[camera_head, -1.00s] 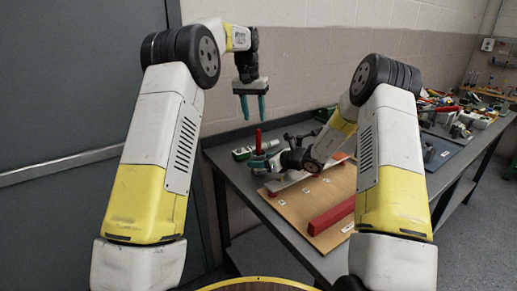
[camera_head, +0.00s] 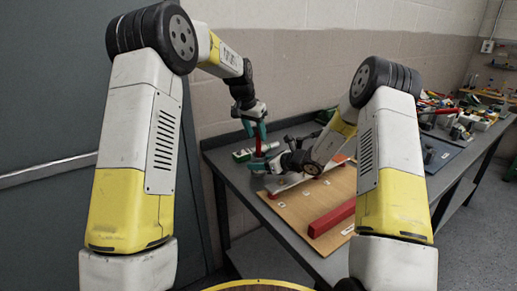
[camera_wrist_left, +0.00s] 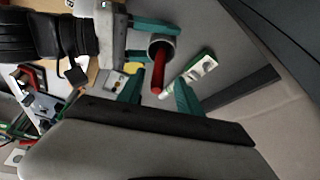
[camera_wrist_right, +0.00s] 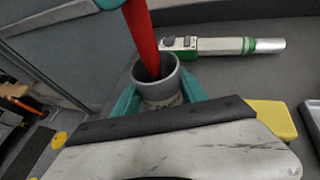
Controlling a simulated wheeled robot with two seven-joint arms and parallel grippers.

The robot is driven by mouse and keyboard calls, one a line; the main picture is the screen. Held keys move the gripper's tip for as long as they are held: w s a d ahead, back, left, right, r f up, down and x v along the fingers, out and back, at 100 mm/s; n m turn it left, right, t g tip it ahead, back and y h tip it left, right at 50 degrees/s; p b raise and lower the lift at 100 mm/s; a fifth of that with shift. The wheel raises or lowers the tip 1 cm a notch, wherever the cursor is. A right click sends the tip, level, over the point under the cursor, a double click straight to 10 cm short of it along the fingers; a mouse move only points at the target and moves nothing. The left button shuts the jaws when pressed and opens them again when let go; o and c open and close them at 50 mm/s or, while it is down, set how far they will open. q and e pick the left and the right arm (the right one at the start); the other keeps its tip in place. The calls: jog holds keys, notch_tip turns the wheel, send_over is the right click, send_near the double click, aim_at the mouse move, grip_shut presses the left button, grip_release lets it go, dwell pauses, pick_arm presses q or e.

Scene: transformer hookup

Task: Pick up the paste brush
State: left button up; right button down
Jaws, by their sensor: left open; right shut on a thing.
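The paste brush shows as a red handle (camera_head: 258,145) standing up out of a grey cup; it also shows in the left wrist view (camera_wrist_left: 158,72) and the right wrist view (camera_wrist_right: 142,38). Its lower end is hidden in the cup (camera_wrist_right: 157,88). My right gripper (camera_wrist_right: 160,95) is shut on the cup, one teal finger on each side. My left gripper (camera_head: 257,138) is above the cup, open, with its fingers on either side of the red handle. In the left wrist view the handle stands between the spread fingers (camera_wrist_left: 160,97), apart from both.
A green and white cylindrical tool (camera_wrist_right: 222,46) lies on the grey bench behind the cup. A wooden board (camera_head: 290,222) with a red bar (camera_head: 332,217) lies nearer. Several parts clutter the bench's far right. The wall is close behind my left gripper.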

aim_at(260, 141)
pick_arm(q)
jog(key=x, duration=0.5)
jog(key=shift+w+d, duration=0.2)
jog(key=shift+d, duration=0.1)
jog(key=shift+c, duration=0.4)
grip_shut()
